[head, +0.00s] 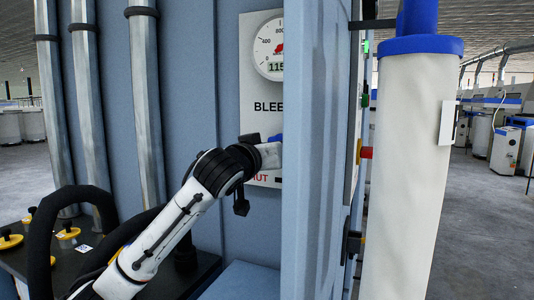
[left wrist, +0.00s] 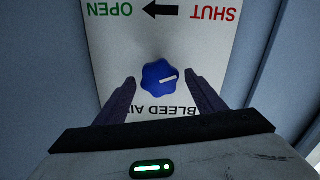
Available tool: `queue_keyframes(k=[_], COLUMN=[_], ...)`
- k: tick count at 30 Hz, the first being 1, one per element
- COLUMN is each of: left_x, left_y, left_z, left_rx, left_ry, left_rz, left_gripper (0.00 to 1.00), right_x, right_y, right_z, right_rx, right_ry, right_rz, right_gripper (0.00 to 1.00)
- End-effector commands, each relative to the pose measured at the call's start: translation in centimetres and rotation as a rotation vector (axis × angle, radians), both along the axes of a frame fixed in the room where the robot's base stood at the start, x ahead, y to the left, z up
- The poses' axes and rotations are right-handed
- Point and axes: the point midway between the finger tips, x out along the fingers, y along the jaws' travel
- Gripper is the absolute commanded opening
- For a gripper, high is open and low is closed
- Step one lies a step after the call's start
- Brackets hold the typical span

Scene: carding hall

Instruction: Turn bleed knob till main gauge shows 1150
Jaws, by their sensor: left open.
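The blue bleed knob (left wrist: 158,78) is a lobed knob with a white pointer line, on a white panel (left wrist: 210,50). The panel appears upside down in the left wrist view, with OPEN, SHUT, an arrow and BLEED AIR lettering. The pointer line points right in that view. My left gripper (left wrist: 161,80) is open, one finger on each side of the knob, with visible gaps. In the head view, the round main gauge (head: 268,46) has a red mark and a digital readout beginning "115"; the rest is hidden by a blue upright panel. That panel also hides the left fingertips.
The blue upright panel (head: 309,150) stands close to the right of my left gripper. A white cylinder (head: 410,150) with blue top is further right. Yellow-ringed knobs (head: 68,233) and black hoses (head: 38,240) are at lower left.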

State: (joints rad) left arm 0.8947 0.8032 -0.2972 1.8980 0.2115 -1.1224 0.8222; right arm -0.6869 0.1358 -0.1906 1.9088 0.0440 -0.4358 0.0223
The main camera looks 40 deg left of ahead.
Motion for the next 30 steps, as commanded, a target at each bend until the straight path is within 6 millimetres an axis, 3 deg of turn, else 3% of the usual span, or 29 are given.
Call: queue_keyframes(k=[6, 12, 30], left_x=[-4.4, -7.1, -7.9], left_y=[-1.1, -1.7, -1.9], left_z=[-0.2, -0.1, 0.0], left_rx=[0.002, 0.001, 0.000], left_ry=[-0.003, -0.001, 0.000], left_rz=[-0.001, 0.000, 0.001], left_gripper=[0.63, 0.63, 0.63], right_x=[0.0, 0.0, 0.3], right_y=[0.0, 0.1, 0.4], right_z=[-1.2, -1.4, -1.1], right_rx=[-0.002, -0.003, 0.002], right_ry=[0.002, 0.002, -0.005], right_rz=[0.002, 0.005, 0.007], right_gripper=[0.31, 0.31, 0.31])
